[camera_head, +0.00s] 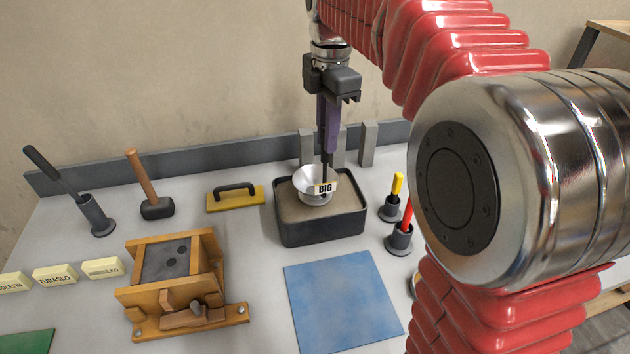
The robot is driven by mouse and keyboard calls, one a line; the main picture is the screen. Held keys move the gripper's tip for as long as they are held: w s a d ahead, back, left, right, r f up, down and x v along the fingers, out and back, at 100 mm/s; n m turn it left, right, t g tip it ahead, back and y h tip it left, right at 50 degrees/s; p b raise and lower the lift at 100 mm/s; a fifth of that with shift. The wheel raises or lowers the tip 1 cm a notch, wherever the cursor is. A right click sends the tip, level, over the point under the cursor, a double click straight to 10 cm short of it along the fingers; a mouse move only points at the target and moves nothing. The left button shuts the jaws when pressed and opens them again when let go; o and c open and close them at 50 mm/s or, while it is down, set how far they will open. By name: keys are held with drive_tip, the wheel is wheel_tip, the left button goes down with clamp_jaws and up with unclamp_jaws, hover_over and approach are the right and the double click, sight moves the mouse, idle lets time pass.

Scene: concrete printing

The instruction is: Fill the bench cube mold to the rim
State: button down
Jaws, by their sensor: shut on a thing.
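The wooden cube mold (205,240) stands on the bench at the front left. Grey material with a few dark round patches shows inside its frame; I cannot tell its exact level against the rim. My gripper (326,160) points down above the dark tub (322,236) and is shut on a metal scoop (309,182) with a "BIG" label. The scoop's round bowl sits at the grey-brown mix (341,207) in the tub; I cannot tell whether it touches the mix or what it holds. The gripper's fingertips are partly hidden.
A yellow float (236,199), a mallet (153,190) and a holder with a dark-handled tool (96,215) stand behind the mold. Holders with yellow (391,208) and red (400,238) handles stand right of the tub. A flat blue mat (342,300) lies in front. Labelled blocks (55,274) lie left.

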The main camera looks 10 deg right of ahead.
sight(327, 158)
drive_tip(key=shift+f, duration=3.15)
drive_tip(key=shift+r, duration=0.1)
